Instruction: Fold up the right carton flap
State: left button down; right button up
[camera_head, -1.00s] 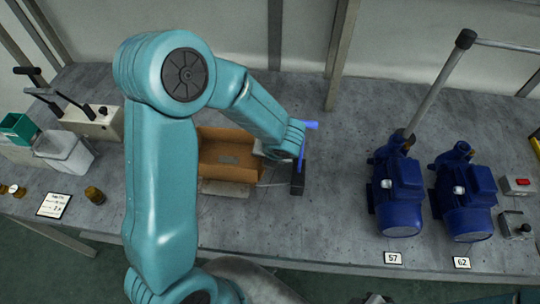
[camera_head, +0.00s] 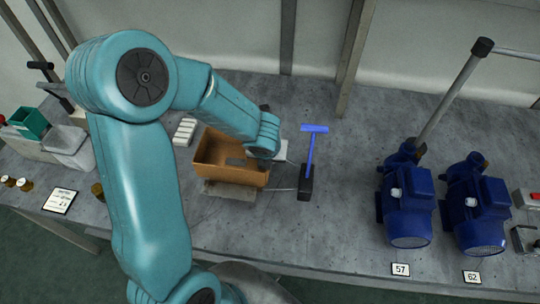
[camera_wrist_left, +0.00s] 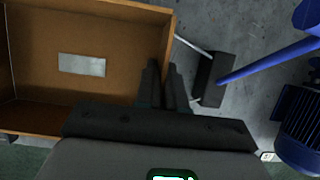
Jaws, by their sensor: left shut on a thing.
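The brown open carton (camera_head: 215,160) stands on the bench, below and left of my left gripper. In the wrist view the carton (camera_wrist_left: 30,70) shows its inside, with a pale label on its floor. My left gripper (camera_wrist_left: 165,85) is at the carton's right side, with its dark fingers close together on either side of the upright right flap or wall (camera_wrist_left: 170,35). The fingers appear shut on that edge. In the head view the fingertips are hidden behind my wrist. I cannot tell the flap from the wall beneath it. My right gripper is not in view.
A blue T-handle (camera_head: 313,135) on a black block (camera_head: 305,187) stands close right of the carton, with a thin rod between. Two blue pumps (camera_head: 407,205) stand farther right. White pieces (camera_head: 185,131) lie behind the carton. The bench between block and pumps is clear.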

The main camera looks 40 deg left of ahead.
pick_arm(q)
jog(key=shift+f, duration=0.1)
jog(key=c, duration=1.3)
grip_release()
jog(key=p+v, duration=0.6)
jog(key=v, duration=1)
